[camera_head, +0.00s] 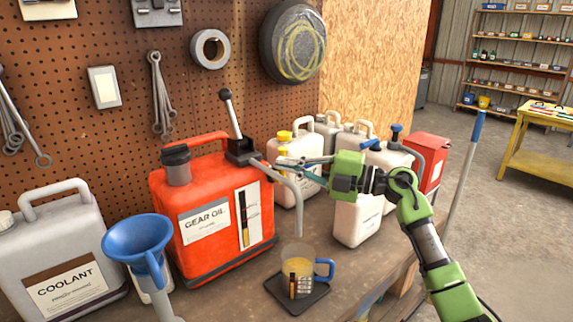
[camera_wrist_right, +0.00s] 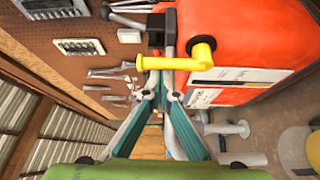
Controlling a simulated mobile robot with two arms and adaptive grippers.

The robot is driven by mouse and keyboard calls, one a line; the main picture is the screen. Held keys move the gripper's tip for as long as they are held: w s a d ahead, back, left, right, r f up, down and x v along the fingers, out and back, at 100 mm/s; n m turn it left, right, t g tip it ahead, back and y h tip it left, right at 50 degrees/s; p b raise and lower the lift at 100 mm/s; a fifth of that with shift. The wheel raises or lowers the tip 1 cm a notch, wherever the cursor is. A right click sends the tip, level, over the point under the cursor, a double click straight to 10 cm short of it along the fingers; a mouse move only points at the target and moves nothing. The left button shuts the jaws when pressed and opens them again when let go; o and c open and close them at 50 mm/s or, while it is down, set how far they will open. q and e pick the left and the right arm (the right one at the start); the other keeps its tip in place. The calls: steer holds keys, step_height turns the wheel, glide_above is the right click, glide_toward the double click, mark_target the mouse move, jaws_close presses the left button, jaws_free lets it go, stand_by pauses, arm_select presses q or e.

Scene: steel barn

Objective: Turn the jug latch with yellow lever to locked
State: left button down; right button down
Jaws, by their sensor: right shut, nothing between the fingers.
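The red GEAR OIL jug (camera_head: 200,255) stands upright on the bench; part of it fills the upper right of the wrist view (camera_wrist_right: 265,35). In the wrist view, the latch's yellow lever (camera_wrist_right: 170,63) runs left from its round pivot on the jug's side. My right gripper (camera_head: 282,163) reaches in from the right beside the jug. Its fingers are shut and empty, and in the wrist view their tips (camera_wrist_right: 160,90) lie just below the lever; I cannot tell whether they touch. My left gripper is not in view.
A grey spout curves down beside my gripper over a glass mug (camera_head: 297,262) on a black mat. A blue funnel (camera_head: 138,240) and grey COOLANT jug (camera_head: 62,250) stand left. Several pale jugs stand behind my arm. Tools hang on the pegboard (camera_head: 120,130).

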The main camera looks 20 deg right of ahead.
steer(key=shift+d+m, duration=0.15)
steer(key=shift+m, duration=0.15)
steer(key=d+f+m+t+h+p, duration=0.1)
steer(key=m+t+h, duration=0.1)
steer(key=m, duration=0.6)
steer(key=w+d+f+m+t+h+p, duration=0.1)
steer(key=d+f+m+t+h+p, duration=0.1)
steer(key=m+t, duration=0.3)
steer(key=w+d+f+m+t+h+p, duration=0.1)
steer(key=m+t, duration=0.3)
steer(key=m, duration=0.6)
steer(key=shift+d+f+m+h+p, duration=0.3)
steer(key=shift+d+f+h+p, duration=0.1)
steer(key=shift+d+h, duration=0.25)
steer(key=shift+f, duration=0.1)
